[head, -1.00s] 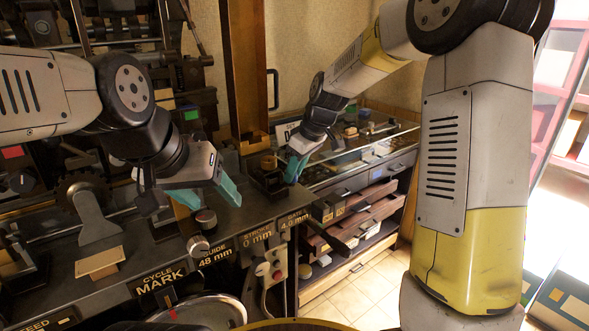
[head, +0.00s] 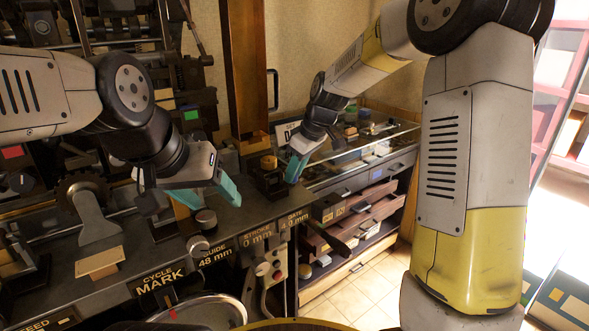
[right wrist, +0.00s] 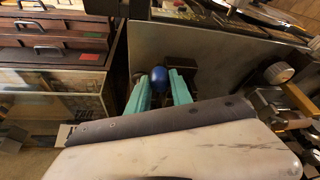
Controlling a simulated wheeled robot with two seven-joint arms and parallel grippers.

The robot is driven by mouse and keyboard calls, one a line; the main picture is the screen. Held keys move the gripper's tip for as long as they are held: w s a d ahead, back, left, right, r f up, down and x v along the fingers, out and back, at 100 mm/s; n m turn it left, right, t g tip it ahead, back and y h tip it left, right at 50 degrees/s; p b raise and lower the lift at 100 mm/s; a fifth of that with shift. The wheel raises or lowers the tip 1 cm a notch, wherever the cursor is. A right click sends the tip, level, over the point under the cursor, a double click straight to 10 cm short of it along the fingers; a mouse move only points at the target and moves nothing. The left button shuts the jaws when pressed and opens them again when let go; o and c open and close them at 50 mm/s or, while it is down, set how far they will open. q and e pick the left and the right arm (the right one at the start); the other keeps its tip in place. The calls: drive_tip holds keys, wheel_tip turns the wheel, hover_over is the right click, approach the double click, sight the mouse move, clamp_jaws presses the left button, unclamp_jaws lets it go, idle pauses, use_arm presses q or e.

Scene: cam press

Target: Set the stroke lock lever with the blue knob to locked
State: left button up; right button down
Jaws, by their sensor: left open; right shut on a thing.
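The blue knob (right wrist: 160,77) of the stroke lock lever shows in the right wrist view between the two teal fingers of my right gripper (right wrist: 160,92). The gripper is shut on it. The lever below the knob is mostly hidden, so its setting cannot be read. In the head view my right gripper (head: 296,166) is at the far right end of the press bench, and its fingers hide the knob. My left gripper (head: 208,196) is open and empty above the bench, left of the right gripper and near the dark round dial knobs.
The press front carries labels, among them the stroke label (head: 257,238) reading 0 mm. A cabinet with drawers (head: 370,208), some pulled out, stands right of the bench. A wooden post (head: 247,70) rises behind. The tiled floor (head: 345,285) is clear.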

drive_tip(key=shift+d, duration=0.15)
drive_tip(key=shift+w+d+n+g+y, duration=0.3)
drive_tip(key=shift+d+n, duration=0.25)
drive_tip(key=shift+n, duration=0.35)
drive_tip(key=n, duration=0.1)
drive_tip(key=w+d+n+g, duration=0.1)
drive_tip(key=n, duration=0.1)
drive_tip(key=shift+d+n, duration=0.3)
drive_tip(key=shift+w+d+n+g, duration=0.3)
drive_tip(key=shift+w+n+g, duration=0.2)
drive_tip(key=shift+n, duration=0.55)
drive_tip(key=shift+w+d+n+g, duration=0.4)
drive_tip(key=shift+w+n, duration=0.2)
drive_tip(key=shift+n, duration=0.5)
drive_tip(key=shift+w+d+n+g, duration=0.25)
drive_tip(key=shift+w+n+g, duration=0.3)
drive_tip(key=shift+n, duration=0.5)
drive_tip(key=shift+r, duration=0.1)
drive_tip(key=c, duration=1.1)
unclamp_jaws()
drive_tip(key=shift+c, duration=0.2)
